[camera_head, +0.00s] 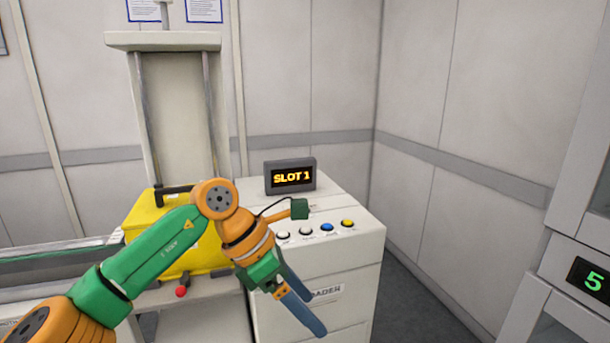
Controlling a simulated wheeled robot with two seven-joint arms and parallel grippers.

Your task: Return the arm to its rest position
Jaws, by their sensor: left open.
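My left arm comes in from the lower left, green and orange, with its wrist bent downward. My left gripper (302,307) has two blue fingers that point down and to the right, spread apart with nothing between them. It hangs in front of the white cabinet labelled as a loader (355,268), below its row of buttons. I cannot tell whether it touches the cabinet front. My right gripper is not in view.
A yellow bin (143,213) sits behind my arm, partly hidden. A red knob (181,291) is below it. A unit showing 5 (592,281) stands right; floor between is clear.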

